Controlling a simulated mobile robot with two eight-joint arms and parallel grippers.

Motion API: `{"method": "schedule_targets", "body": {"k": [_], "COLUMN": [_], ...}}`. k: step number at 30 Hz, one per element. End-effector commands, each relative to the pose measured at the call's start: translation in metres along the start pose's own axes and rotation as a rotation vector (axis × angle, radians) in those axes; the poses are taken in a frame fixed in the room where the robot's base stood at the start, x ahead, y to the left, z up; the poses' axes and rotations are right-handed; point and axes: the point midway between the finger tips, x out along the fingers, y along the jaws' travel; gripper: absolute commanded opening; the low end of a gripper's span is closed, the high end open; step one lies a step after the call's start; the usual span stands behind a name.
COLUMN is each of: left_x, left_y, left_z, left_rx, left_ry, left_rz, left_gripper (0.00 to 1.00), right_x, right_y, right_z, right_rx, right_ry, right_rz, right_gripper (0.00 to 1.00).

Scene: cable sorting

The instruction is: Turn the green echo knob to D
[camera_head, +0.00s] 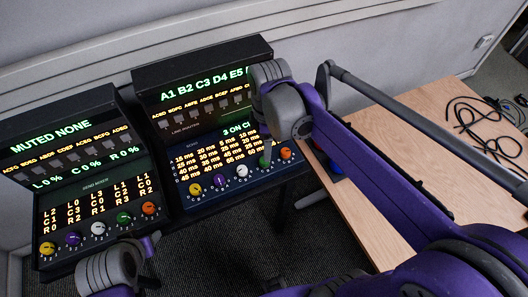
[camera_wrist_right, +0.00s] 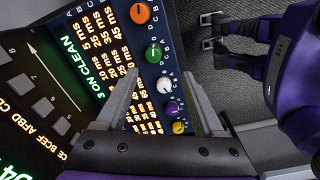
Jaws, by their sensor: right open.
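The echo panel (camera_head: 222,186) is the lower face of the right console, with a row of coloured knobs. In the right wrist view its green knob (camera_wrist_right: 153,53) sits between the orange knob (camera_wrist_right: 141,14) and the white knob (camera_wrist_right: 164,85); I cannot read its setting. My right gripper (camera_wrist_right: 162,76) is open and empty over the row, its fingertips spread on either side of the white and green knobs. In the head view the right arm partly hides the green knob. My left gripper (camera_wrist_right: 208,31) shows in the right wrist view, fingers apart and empty, away from the panel.
The send mixer console (camera_head: 40,195) stands at left with its own green knob (camera_head: 124,217). The purple knob (camera_wrist_right: 172,107) and yellow knob (camera_wrist_right: 178,127) continue the echo row. A wooden table (camera_head: 375,200) at right carries black cables (camera_head: 480,125).

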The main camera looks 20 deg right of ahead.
Motion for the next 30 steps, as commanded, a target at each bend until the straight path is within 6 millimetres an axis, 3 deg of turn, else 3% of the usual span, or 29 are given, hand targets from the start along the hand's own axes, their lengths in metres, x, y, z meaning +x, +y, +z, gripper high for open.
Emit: {"method": "schedule_targets", "body": {"k": [3, 10, 24, 30], "left_x": [-0.005, -0.005, 0.0, 0.001], "left_y": [0.0, 0.0, 0.0, 0.0], "left_z": [-0.006, -0.007, 0.0, 0.001], "left_rx": [0.0, 0.0, 0.0, 0.0], "left_ry": [0.006, 0.007, 0.0, -0.001], "left_rz": [0.0, 0.0, 0.0, 0.0], "left_gripper": [0.5, 0.5, 0.5, 0.5], "right_x": [-0.01, -0.003, 0.078, 0.095], "right_y": [0.019, 0.026, 0.018, 0.017], "right_z": [-0.006, -0.007, -0.005, -0.005], "right_rx": [-0.17, -0.273, -0.269, -0.269], "right_ry": [-0.014, -0.018, -0.017, -0.017], "right_rz": [-0.056, -0.093, -0.09, -0.09], "right_gripper": [0.69, 0.69, 0.69, 0.69]}}
